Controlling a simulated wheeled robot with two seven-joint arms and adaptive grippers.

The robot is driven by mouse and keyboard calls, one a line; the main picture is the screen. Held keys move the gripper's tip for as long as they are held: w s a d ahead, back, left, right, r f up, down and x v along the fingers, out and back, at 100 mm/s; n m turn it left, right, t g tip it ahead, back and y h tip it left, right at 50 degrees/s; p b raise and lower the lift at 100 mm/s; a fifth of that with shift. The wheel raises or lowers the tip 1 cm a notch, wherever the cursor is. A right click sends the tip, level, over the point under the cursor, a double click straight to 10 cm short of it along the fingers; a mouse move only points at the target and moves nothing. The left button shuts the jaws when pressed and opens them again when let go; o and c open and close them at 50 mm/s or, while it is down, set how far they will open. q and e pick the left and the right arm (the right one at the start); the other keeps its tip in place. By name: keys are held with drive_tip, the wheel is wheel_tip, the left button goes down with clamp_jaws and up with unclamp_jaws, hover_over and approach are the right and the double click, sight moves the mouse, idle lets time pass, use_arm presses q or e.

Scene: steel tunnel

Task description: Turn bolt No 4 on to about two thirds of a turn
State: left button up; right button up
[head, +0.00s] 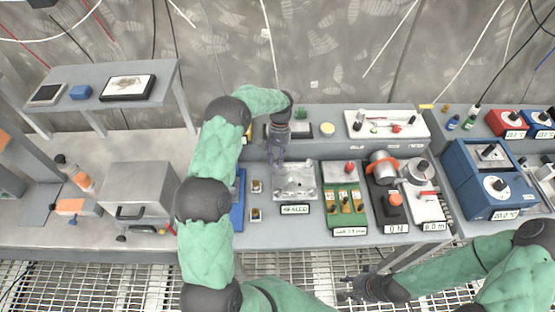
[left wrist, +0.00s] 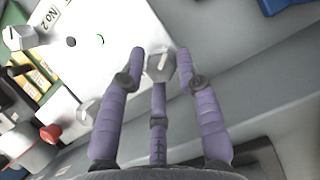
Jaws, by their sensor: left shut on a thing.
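The pale bolt plate (head: 297,192) lies on the bench in the middle of the head view, and it fills the upper left of the left wrist view (left wrist: 115,25). My left gripper (head: 276,163) reaches down at the plate's far left corner. In the left wrist view its purple fingers (left wrist: 163,72) are closed around a grey hexagonal bolt head (left wrist: 160,63) with a light mark on it. I cannot read this bolt's number. Another bolt (left wrist: 22,37) stands near a "No 2" label (left wrist: 52,17). My right gripper (head: 352,289) hangs low, away from the plate; its fingers are too small to judge.
A green board (head: 344,205) with several yellow parts stands right of the plate. A metal box (head: 138,190) stands left. A raised shelf (head: 325,140) runs behind the plate.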

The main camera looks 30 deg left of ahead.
use_arm(q)
drive_tip(key=shift+s+d+f+m+g, duration=0.15)
drive_tip(key=shift+s+f+m+g, duration=0.15)
drive_tip(key=shift+s+m, duration=0.1)
drive_tip(key=o, duration=1.1)
drive_tip(key=shift+r, duration=0.2)
drive_tip(key=shift+w+a+r, duration=0.15)
drive_tip(key=shift+w+a, duration=0.05)
drive_tip(key=shift+w, duration=0.1)
drive_tip(key=shift+w+r, duration=0.1)
drive_tip(key=shift+r, duration=0.1)
drive_tip(key=v, duration=1.1)
drive_tip(key=shift+r, duration=0.25)
